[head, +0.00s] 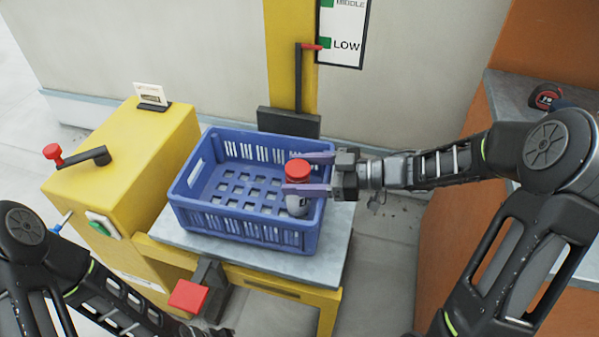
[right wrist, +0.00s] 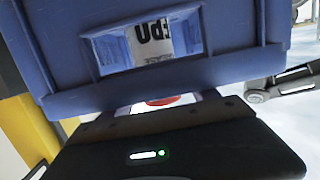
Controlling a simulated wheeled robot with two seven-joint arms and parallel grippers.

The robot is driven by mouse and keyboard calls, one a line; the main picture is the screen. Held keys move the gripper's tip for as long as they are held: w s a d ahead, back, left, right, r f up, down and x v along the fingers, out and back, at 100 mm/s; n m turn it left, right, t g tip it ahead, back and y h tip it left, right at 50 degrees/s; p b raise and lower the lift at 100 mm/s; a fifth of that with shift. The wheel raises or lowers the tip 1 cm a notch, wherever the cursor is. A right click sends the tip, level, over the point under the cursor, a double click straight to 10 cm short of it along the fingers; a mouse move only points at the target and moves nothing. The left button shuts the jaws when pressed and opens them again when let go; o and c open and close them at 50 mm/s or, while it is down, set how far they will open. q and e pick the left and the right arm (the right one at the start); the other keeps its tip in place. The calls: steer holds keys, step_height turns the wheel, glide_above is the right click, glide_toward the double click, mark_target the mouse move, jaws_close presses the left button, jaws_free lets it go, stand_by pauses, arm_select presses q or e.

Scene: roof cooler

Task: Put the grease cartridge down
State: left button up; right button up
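The grease cartridge (head: 298,206) has a red cap (head: 299,169) and a pale grey body. It is upright at the right end of the blue crate (head: 190,216). My right gripper (head: 296,174) reaches in over the crate's right wall, with one finger on each side of the cartridge just under the cap, and looks shut on it. I cannot tell whether the cartridge's base touches the crate floor. In the right wrist view the crate wall (right wrist: 240,62) fills the upper part, and black lettering on the cartridge (right wrist: 152,40) shows through its handle hole. My left gripper is out of frame.
The crate stands on a grey platform (head: 335,235) on a yellow frame. The rest of its floor is empty. A yellow cabinet (head: 130,150) with a red-knobbed crank is at left. A yellow post (head: 290,50) stands behind. An orange counter with a grey top (head: 500,100) is at right.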

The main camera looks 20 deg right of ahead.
steer(key=shift+r, duration=0.1)
steer(key=shift+d+r, duration=0.1)
steer(key=shift+r, duration=0.05)
steer(key=shift+s+d, duration=0.15)
steer(key=shift+d, duration=0.2)
steer(key=p+v, duration=0.1)
steer(key=v, duration=1)
steer(key=shift+s, duration=0.1)
